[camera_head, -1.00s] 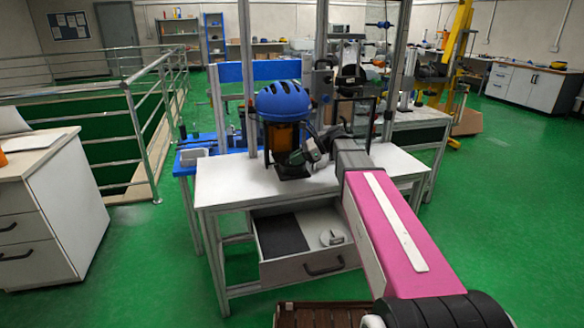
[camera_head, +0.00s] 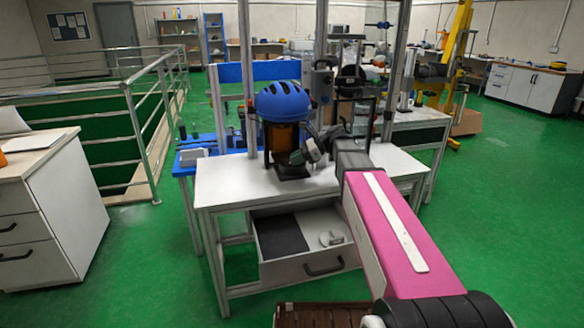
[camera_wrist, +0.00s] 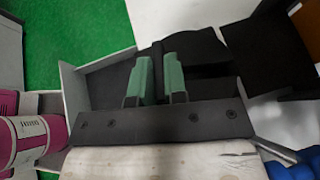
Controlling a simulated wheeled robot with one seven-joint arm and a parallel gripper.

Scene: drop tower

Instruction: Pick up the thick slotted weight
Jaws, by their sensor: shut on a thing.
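My gripper (camera_head: 305,154) is over the white table, just right of the black stand under the blue helmet. In the wrist view, the two green-padded fingers of my gripper (camera_wrist: 157,80) are shut on a dark piece (camera_wrist: 196,48), which I take to be the thick slotted weight. Its slot and full outline are hidden by the fingers and the gripper body. In the head view, the held piece cannot be made out behind my gripper. A pale round piece (camera_head: 331,238) lies in the open drawer.
The blue helmet (camera_head: 283,101) sits on the rig between metal uprights (camera_head: 247,60). The white tabletop (camera_head: 232,184) is clear at its front left. The open drawer (camera_head: 312,265) juts out below the table. A white cabinet (camera_head: 62,205) stands left, with green floor between.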

